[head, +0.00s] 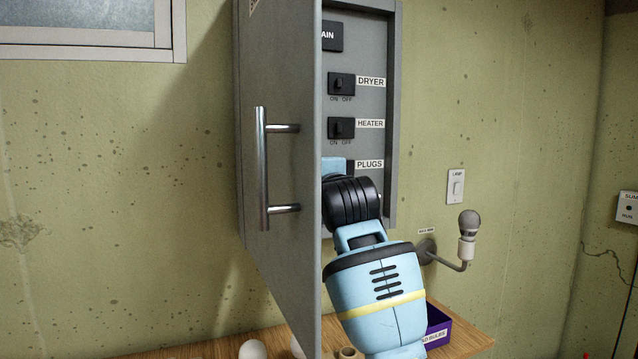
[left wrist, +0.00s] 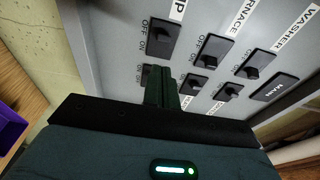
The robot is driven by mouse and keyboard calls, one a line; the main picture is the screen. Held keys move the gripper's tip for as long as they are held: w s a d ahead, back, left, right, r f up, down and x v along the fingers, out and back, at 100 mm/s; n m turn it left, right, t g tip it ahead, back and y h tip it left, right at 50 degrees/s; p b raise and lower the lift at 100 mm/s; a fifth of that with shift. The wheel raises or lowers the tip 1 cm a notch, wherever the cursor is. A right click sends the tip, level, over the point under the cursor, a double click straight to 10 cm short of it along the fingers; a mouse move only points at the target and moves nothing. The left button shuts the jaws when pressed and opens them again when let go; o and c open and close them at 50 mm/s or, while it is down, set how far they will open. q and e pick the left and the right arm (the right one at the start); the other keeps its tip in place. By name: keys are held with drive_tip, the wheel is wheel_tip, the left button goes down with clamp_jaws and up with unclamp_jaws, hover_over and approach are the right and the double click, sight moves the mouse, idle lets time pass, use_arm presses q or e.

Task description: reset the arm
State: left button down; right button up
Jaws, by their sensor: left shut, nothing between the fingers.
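A grey breaker panel (head: 392,110) hangs on the wall with its door (head: 285,170) open toward me. My left arm reaches up in front of the panel's lower part, and its gripper is hidden in the head view. The DRYER switch (head: 341,84) and HEATER switch (head: 341,128) show there; the PLUGS switch is mostly covered. In the left wrist view, my left gripper (left wrist: 165,88) is shut and empty, close to the panel face among several black switches. I cannot tell whether the fingertips touch a switch. The MAIN switch (left wrist: 277,88) is at right. My right gripper is not in view.
The open door, with its bar handle (head: 264,168), stands just left of my arm. A wooden surface (head: 470,338) below holds a purple box (head: 438,326) and a white rounded object (head: 252,349). A wall lamp (head: 467,236) and lamp switch (head: 456,187) are at right.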

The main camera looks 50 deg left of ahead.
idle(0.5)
